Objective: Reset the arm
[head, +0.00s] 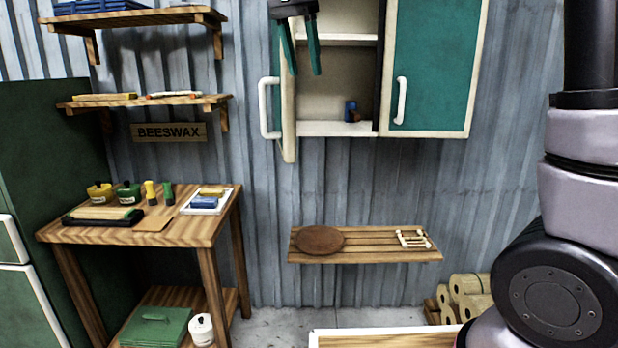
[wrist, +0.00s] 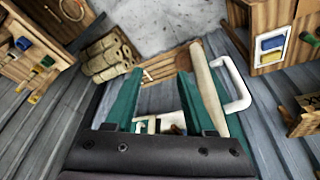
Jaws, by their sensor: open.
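My gripper (head: 304,72) hangs in front of the upper part of the wall cabinet, its two green fingers pointing down, apart and with nothing seen between them. In the wrist view the open fingers (wrist: 161,62) also look empty. The cabinet's left door (head: 288,105) stands open, seen nearly edge-on, with a white handle (head: 265,108). The handle also shows in the wrist view (wrist: 240,88), just right of the fingers, beside the pale door edge (wrist: 205,90). The right teal door (head: 432,65) is shut. A small blue item (head: 351,110) sits inside on the cabinet floor.
A slatted wall shelf (head: 370,256) below holds a round brown board (head: 320,240) and a small pale frame (head: 413,238). A wooden table (head: 70,235) with pots stands left. Open space lies between cabinet and lower shelf.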

